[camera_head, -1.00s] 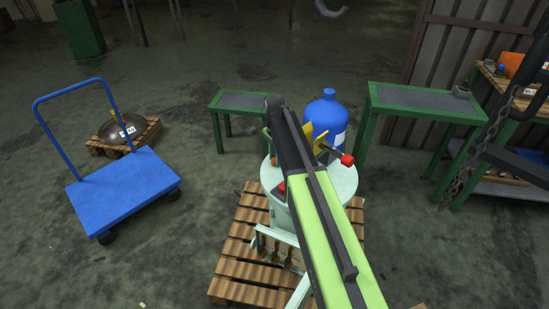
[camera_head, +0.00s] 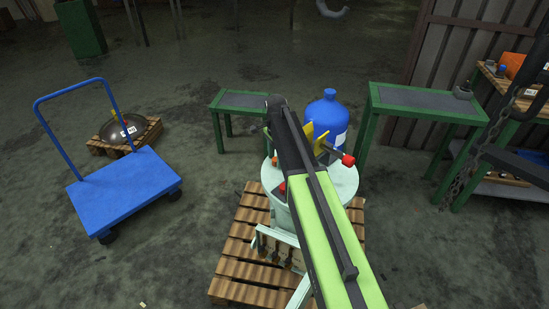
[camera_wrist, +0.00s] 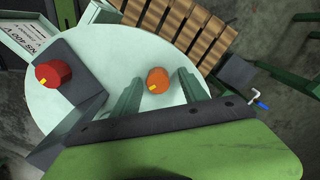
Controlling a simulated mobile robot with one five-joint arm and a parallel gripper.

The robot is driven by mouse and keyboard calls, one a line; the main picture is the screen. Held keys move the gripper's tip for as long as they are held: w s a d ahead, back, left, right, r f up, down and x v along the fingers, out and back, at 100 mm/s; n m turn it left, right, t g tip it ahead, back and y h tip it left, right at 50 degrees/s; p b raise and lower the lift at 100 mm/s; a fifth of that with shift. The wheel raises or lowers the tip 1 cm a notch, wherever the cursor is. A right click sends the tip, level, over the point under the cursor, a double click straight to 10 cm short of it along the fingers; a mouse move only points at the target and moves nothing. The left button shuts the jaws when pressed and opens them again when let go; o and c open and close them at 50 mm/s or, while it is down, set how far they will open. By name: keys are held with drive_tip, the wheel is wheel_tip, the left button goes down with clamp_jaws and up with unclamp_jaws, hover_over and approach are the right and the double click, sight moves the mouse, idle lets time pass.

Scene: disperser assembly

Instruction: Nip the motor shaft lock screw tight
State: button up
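In the wrist view my gripper (camera_wrist: 158,82) is open. Its two grey-green fingers stand on either side of an orange knob (camera_wrist: 157,76) with a yellow mark, with pale lid showing between the knob and each finger. A red knob (camera_wrist: 52,74) with a yellow mark sits on a dark block to the left. In the head view a blue motor-like body (camera_head: 322,115) stands behind a yellow bracket (camera_head: 320,138) above the pale round vessel (camera_head: 345,182). A red knob (camera_head: 347,160) sticks out to the right. My arm hides the gripper's fingertips there. I cannot tell which knob is the lock screw.
The vessel stands on a wooden pallet (camera_head: 237,262). A small green table (camera_head: 240,101) and a larger one (camera_head: 425,101) stand behind it. A blue cart (camera_head: 122,190) is at left, with a metal bowl (camera_head: 125,128) on a pallet behind it. Open floor lies between cart and pallet.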

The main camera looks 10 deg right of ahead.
sight(275, 159)
wheel_tip(275, 159, up, 18)
drive_tip(key=p, duration=1.7)
drive_tip(key=shift+f, duration=0.25)
